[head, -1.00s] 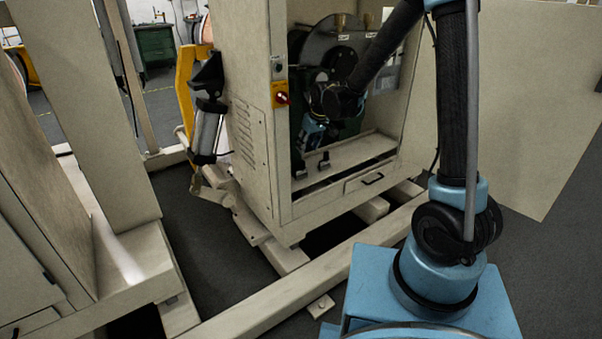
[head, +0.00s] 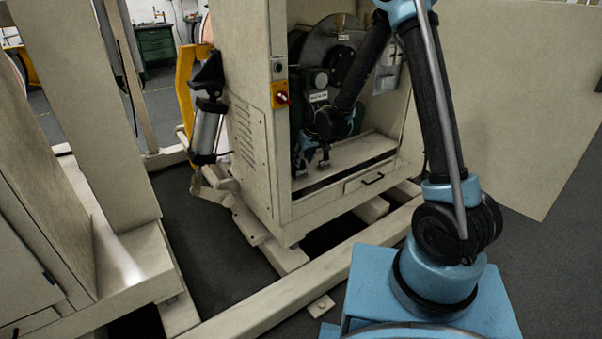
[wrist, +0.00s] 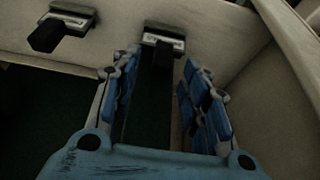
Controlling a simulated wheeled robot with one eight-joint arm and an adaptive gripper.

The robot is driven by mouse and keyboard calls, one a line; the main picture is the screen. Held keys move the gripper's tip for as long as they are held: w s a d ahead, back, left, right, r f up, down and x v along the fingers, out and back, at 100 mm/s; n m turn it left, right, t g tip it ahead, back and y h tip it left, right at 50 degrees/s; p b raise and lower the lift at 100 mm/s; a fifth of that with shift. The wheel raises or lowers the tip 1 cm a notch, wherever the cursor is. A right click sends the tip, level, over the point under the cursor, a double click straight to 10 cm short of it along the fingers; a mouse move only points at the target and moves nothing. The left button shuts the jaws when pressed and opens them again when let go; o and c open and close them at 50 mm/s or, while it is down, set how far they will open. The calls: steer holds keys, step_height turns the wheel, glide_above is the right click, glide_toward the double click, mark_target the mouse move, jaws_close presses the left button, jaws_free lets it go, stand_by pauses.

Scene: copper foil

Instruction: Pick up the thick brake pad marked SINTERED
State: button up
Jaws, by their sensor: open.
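Two dark brake pads with pale backing plates lie on the cabinet's beige ledge. In the wrist view, one pad (wrist: 165,42) is ahead, between the lines of my fingers, and the other pad (wrist: 66,28) is at the upper left. Their markings are too small and dark to read, so I cannot tell which says SINTERED. My gripper (wrist: 160,62) is open and empty, its blue-padded fingers apart on either side of the view. Whether the fingertips reach past the nearer pad is unclear. In the head view my gripper is low inside the cabinet, just above the ledge, small and dark.
The beige cabinet (head: 255,200) surrounds my gripper with side walls and a front lip. A dark disc (head: 330,45) stands behind my wrist. A drawer (head: 370,185) is below the ledge (head: 365,150). A beige floor beam (head: 270,300) crosses in front.

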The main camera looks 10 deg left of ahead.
mark_target(302, 169)
steer(key=shift+x, duration=1.5)
steer(key=shift+r, duration=0.1)
jaws_close()
